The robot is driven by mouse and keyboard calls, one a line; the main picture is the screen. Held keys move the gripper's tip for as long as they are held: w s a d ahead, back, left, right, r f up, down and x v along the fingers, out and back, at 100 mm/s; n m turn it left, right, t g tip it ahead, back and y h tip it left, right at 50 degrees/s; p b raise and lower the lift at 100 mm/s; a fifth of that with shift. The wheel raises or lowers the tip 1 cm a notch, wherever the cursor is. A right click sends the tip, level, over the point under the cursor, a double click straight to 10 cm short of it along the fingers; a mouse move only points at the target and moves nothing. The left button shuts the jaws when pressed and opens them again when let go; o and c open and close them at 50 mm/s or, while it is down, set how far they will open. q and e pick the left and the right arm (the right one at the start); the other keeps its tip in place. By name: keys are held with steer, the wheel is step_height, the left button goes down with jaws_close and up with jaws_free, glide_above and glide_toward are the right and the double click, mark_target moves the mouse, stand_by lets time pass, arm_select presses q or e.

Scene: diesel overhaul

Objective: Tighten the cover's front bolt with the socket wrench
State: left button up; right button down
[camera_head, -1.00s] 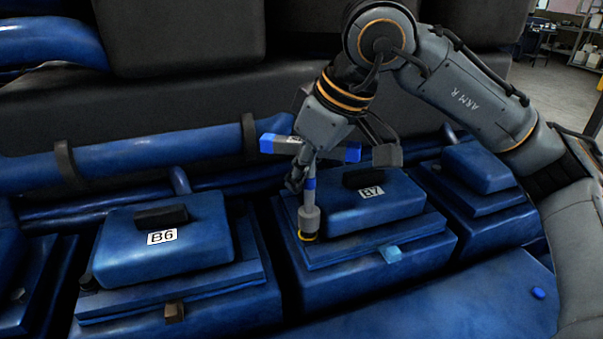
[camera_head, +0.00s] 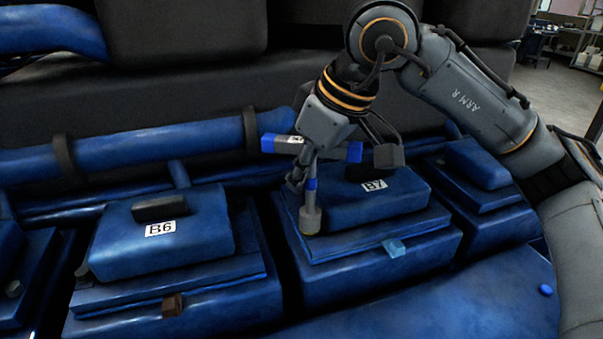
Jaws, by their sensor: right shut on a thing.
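The blue valve cover labelled B7 (camera_head: 405,202) sits on its blue block right of the middle. My right gripper (camera_head: 299,178) is shut on the socket wrench (camera_head: 311,197), above the left edge of this cover. The wrench has a grey upright shaft with a blue band, and a grey socket (camera_head: 310,220) pointing down at the cover's front left corner. A bar with blue ends crosses near the gripper. The front bolt is hidden under the socket, so I cannot tell how well the socket sits on it. My left gripper is out of view.
A thick blue pipe (camera_head: 200,139) runs behind. Another cover (camera_head: 477,165) stands at right.

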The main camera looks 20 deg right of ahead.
steer(key=shift+f+m+b, duration=0.1)
steer(key=shift+m+b, duration=0.3)
steer(key=shift+m, duration=0.2)
steer(key=m+t+h+b, duration=0.1)
steer(key=m, duration=0.1)
steer(key=shift+d+m, duration=0.15)
steer(key=shift+m, duration=0.25)
steer(key=m, duration=0.1)
steer(key=m+h, duration=0.1)
steer(key=m, duration=0.1)
steer(key=m+h, duration=0.1)
steer(key=shift+w+d+b, duration=0.1)
steer(key=shift+d+b, duration=0.15)
steer(key=shift+b, duration=0.05)
steer(key=shift+d+m+h, duration=0.1)
steer(key=shift+m+h, duration=0.3)
steer(key=shift+m, duration=0.5)
steer(key=m+p, duration=0.1)
steer(key=m+h+p, duration=0.1)
steer(key=m, duration=0.1)
steer(key=m+p, duration=0.1)
steer(key=shift+d+r+h, duration=0.3)
steer(key=shift+r, duration=0.05)
steer(key=shift+d+f+m+g+h+p, duration=0.15)
steer(key=shift+m+g+h+p, duration=0.25)
steer(key=shift+m, duration=0.8)
steer(key=shift+f, duration=0.15)
